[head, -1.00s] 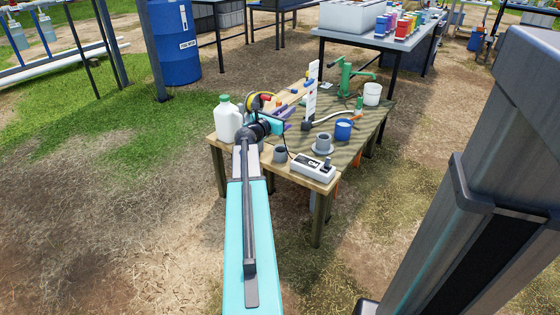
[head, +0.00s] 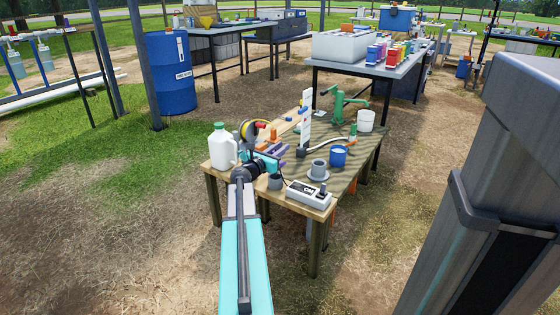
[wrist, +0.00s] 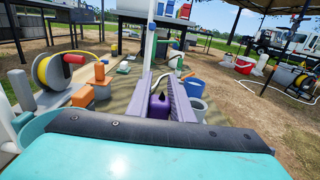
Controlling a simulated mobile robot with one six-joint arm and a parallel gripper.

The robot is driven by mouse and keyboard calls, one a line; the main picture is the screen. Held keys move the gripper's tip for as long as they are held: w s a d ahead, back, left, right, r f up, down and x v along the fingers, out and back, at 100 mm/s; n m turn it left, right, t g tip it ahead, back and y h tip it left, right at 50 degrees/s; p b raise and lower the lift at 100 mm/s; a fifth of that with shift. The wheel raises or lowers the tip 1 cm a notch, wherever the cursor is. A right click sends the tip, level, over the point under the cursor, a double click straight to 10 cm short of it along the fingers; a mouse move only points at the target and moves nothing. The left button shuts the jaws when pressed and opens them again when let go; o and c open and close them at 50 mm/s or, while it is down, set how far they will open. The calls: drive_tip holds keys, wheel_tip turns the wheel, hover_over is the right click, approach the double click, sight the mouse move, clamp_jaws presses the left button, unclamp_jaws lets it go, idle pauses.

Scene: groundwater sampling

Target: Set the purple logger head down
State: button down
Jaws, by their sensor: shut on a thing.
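My gripper (wrist: 161,100) is in the middle of the wrist view, with its two lilac fingers on either side of the purple logger head (wrist: 158,107). It is shut on the logger head, a dark purple piece with a dark tip on top. In the head view my gripper (head: 279,156) is over the near left part of the wooden table (head: 348,183). The logger head is hard to make out there, and I cannot tell whether it touches the table.
A white jug (head: 222,149) stands at the table's left. A yellow reel (head: 250,132), orange pieces and an upright white board (head: 306,127) are close behind the gripper. A grey cup (head: 318,168), blue cup (head: 338,155) and power strip (head: 309,194) are to the right.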

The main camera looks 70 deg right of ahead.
drive_tip(key=shift+f+b, duration=1.25)
drive_tip(key=shift+f, duration=1.25)
drive_tip(key=shift+f, duration=0.1)
drive_tip(key=c, duration=1.6)
unclamp_jaws()
drive_tip(key=shift+o, duration=0.2)
drive_tip(key=shift+a, duration=0.1)
drive_tip(key=shift+w+a, duration=0.2)
drive_tip(key=shift+a, duration=0.3)
drive_tip(key=p+v, duration=0.3)
drive_tip(key=v, duration=0.7)
drive_tip(key=shift+a+p, duration=0.35)
drive_tip(key=shift+a, duration=0.05)
